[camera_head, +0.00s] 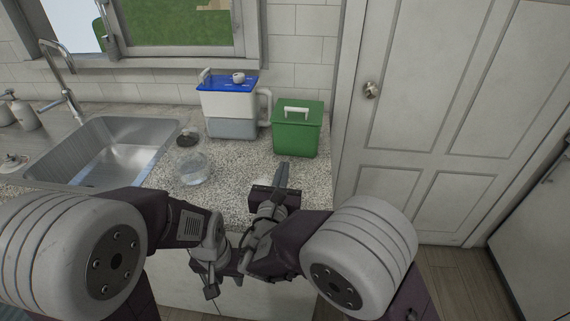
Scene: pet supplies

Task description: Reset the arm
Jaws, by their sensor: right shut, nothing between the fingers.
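My right arm folds in from the right, and its gripper (282,176) points up and away over the front edge of the counter. Its fingers look closed together, with nothing between them. My left arm comes in from the left, and its gripper (211,283) hangs low in front of the counter. Its fingers are small and partly hidden by the wrist, so I cannot tell whether it is open or shut. The two wrists are close together near the middle of the view.
The granite counter (240,192) holds a green lidded box (297,132), a blue-topped white container (228,103), a clear glass bowl (194,170) and a small dark round item (187,137). A steel sink (119,147) is at left. A closed door (426,130) stands at right.

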